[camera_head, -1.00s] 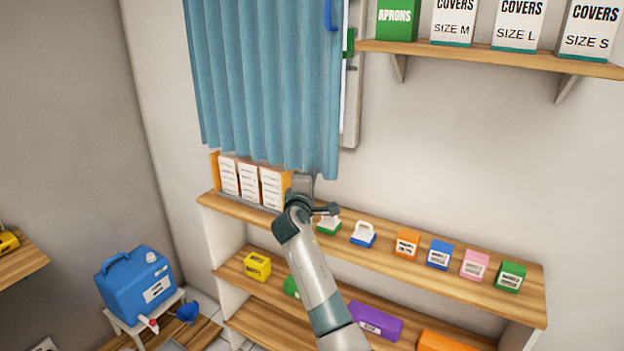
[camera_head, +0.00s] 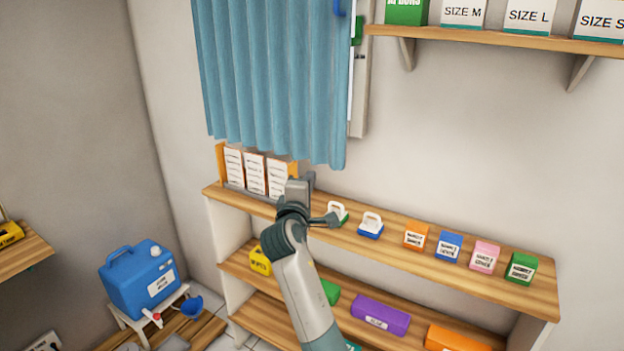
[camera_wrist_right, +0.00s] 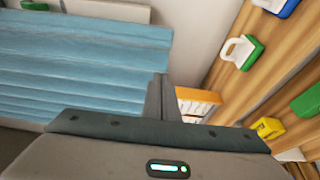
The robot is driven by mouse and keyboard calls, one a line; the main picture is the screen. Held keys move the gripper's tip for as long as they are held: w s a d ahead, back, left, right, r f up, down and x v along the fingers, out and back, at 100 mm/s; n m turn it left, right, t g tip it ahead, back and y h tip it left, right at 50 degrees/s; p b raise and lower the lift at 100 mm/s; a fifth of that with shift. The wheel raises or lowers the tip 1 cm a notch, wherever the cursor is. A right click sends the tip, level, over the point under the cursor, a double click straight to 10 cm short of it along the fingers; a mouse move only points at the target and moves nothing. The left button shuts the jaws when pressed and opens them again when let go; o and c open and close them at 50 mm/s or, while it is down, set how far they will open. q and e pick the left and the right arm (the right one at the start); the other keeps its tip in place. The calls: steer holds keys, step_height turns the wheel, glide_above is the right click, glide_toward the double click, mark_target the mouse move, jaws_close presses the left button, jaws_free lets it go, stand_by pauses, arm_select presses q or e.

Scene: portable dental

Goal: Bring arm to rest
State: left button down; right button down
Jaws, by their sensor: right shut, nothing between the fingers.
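My right arm rises from the bottom middle of the head view, in front of the shelf unit. My right gripper (camera_head: 300,187) is at its upper end, shut and empty, in front of the shelf's top board near the white-labelled boxes (camera_head: 255,173). In the right wrist view the shut gripper fingers (camera_wrist_right: 160,98) point toward the blue curtain (camera_wrist_right: 80,65) and an orange-edged box (camera_wrist_right: 198,100). I cannot tell the exact gap to them. My left gripper is not in view.
The shelf unit (camera_head: 505,273) carries two white-handled brushes, one with a blue base (camera_head: 371,225), and small labelled boxes (camera_head: 449,246). A blue canister (camera_head: 140,280) stands on a stool at the left. A wall shelf (camera_head: 490,41) is at the upper right. Open wall lies between the shelves.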

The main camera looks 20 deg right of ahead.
steer(key=shift+s+a, duration=0.15)
steer(key=shift+s, duration=0.05)
stand_by(0.4)
